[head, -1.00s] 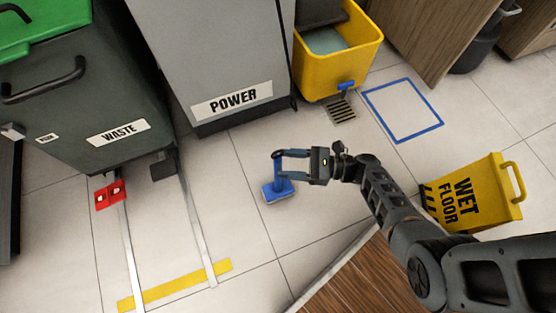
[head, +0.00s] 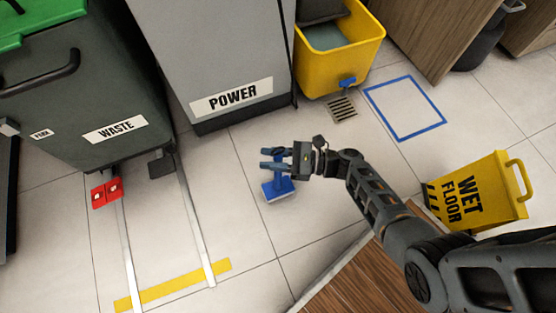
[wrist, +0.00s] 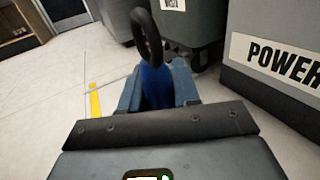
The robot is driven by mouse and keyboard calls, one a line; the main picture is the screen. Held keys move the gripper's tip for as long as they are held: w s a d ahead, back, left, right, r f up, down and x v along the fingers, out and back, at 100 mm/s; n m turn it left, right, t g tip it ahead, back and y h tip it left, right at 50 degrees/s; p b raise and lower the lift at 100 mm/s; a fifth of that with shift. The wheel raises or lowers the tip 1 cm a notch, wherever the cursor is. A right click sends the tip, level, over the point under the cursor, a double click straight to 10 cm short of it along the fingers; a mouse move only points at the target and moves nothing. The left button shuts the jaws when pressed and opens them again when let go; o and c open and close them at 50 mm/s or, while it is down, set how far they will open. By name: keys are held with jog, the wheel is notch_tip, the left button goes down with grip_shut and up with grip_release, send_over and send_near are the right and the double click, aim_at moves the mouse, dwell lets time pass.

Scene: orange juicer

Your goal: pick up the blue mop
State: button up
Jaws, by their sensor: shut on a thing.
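The blue mop (head: 279,188) stands upright on the tiled floor in the head view, with a flat blue head, a pale underside and a short blue handle. My gripper (head: 273,160) is at the upper part of the handle, its fingers pointing left. In the wrist view the blue handle (wrist: 156,86) stands between the two fingers of my gripper (wrist: 158,90), with a dark ring (wrist: 147,37) at its top. The gripper is shut on the handle. The mop's head is hidden in the wrist view.
A grey POWER cabinet (head: 215,60) and a dark WASTE bin (head: 90,90) stand behind. A yellow bucket (head: 335,70) stands beside a floor drain (head: 342,109). A blue floor square (head: 404,108) is empty. A yellow WET FLOOR sign (head: 480,195) is at right.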

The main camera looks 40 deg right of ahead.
grip_shut()
jog(key=shift+r, duration=0.1)
